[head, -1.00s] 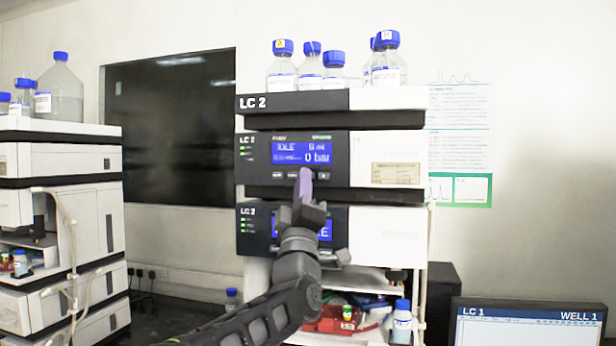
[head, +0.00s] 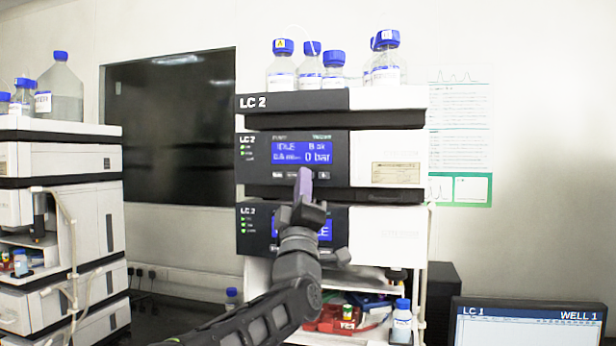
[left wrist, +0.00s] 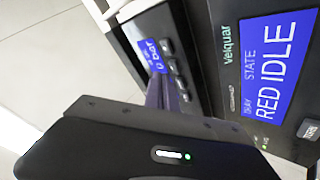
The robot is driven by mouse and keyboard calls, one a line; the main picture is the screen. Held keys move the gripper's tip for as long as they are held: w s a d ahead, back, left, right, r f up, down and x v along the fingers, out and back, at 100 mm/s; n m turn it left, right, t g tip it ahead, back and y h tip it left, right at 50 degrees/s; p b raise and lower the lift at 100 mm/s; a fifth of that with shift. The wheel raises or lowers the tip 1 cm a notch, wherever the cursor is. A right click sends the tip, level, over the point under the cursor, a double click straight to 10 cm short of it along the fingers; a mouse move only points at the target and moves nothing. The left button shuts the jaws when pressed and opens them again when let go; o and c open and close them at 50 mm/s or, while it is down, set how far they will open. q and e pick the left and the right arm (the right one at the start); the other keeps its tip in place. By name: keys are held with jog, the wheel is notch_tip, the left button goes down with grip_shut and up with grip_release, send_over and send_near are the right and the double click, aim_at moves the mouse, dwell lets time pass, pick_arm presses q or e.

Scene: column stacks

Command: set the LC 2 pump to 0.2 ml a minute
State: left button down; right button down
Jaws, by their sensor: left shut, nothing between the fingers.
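The LC 2 pump (head: 256,173) is the upper dark-fronted module in the middle stack. Its blue display (head: 302,152) reads IDLE and 0 bar; the small flow line at lower left is too blurred to read surely. A row of small buttons (head: 278,175) runs below the display. My left gripper (head: 305,175) is shut and empty, its purple fingertips upright in front of this row, hiding part of it. In the left wrist view the fingers (left wrist: 161,92) reach toward the pump's buttons (left wrist: 173,68), beside its display (left wrist: 153,56); I cannot tell whether they touch. My right gripper is not in view.
A lower LC 2 module (head: 253,230) sits under the pump, partly behind my gripper; its display (left wrist: 277,68) reads RED IDLE in the left wrist view. Capped bottles (head: 282,68) stand on top. Another stack (head: 60,160) is left; a monitor (head: 528,325) is lower right.

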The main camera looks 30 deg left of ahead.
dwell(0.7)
pick_arm(q)
jog(key=shift+w+a, duration=0.15)
jog(key=shift+w, duration=0.25)
jog(key=shift+w+a, duration=0.15)
jog(key=shift+w, duration=0.2)
dwell(0.6)
jog(key=shift+s+f+b, duration=0.15)
jog(key=shift+s+b, duration=0.1)
jog(key=shift+b, duration=0.4)
jog(key=shift+s+d+b, duration=0.3)
jog(key=shift+s+b, duration=0.2)
jog(key=shift+b, duration=0.05)
